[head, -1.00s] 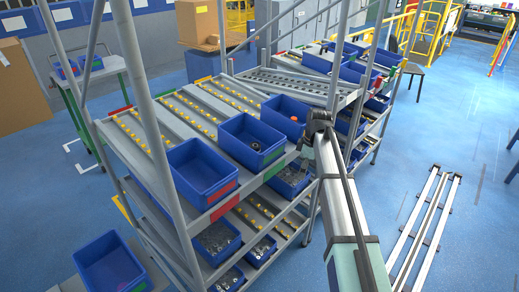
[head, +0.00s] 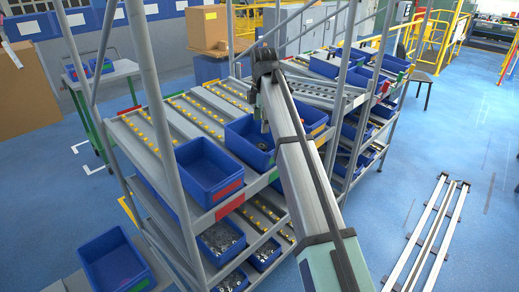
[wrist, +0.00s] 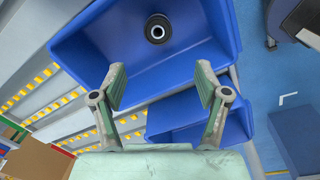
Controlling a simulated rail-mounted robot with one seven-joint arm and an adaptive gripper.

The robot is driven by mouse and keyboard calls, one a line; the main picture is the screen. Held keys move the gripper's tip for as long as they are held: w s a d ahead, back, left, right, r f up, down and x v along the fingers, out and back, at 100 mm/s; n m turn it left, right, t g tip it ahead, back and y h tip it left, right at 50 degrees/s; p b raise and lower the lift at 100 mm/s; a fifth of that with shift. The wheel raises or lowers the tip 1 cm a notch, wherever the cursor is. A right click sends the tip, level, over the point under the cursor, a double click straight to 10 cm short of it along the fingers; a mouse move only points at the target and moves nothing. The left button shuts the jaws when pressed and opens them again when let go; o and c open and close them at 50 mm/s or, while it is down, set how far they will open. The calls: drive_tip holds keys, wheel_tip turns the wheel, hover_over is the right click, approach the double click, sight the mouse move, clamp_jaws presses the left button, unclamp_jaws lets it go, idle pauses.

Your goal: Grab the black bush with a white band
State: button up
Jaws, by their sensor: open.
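The black bush (wrist: 158,28) lies in a blue bin (wrist: 80,50) in the wrist view, showing a pale ring around its dark centre hole. It is near the top edge of that view, ahead of my fingertips and apart from them. My gripper (wrist: 160,87) is open, one finger on either side, with nothing between them. In the head view the middle blue bin (head: 238,138) on the rack is under my wrist, and my arm hides much of it and most of my gripper.
An empty-looking blue bin (head: 208,168) with a red label stands left on the same shelf. A second blue bin (wrist: 187,119) lies beneath my fingers in the wrist view. Rack uprights (head: 165,115) stand close by. Lower-shelf bins (head: 222,243) hold small metal parts.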

sight(261, 145)
drive_tip(key=f, duration=0.2)
drive_tip(key=f+p, duration=0.1)
drive_tip(key=f, duration=0.4)
drive_tip(key=shift+w+a+f, duration=0.1)
drive_tip(key=shift+w+a, duration=0.05)
drive_tip(key=shift+w, duration=0.2)
drive_tip(key=shift+w+f+p, duration=0.2)
drive_tip(key=shift+f+p, duration=0.45)
drive_tip(key=shift+f, duration=0.65)
drive_tip(key=shift+w+f+p, duration=0.2)
drive_tip(key=shift+f+p, duration=0.4)
drive_tip(key=shift+f, duration=0.7)
clamp_jaws()
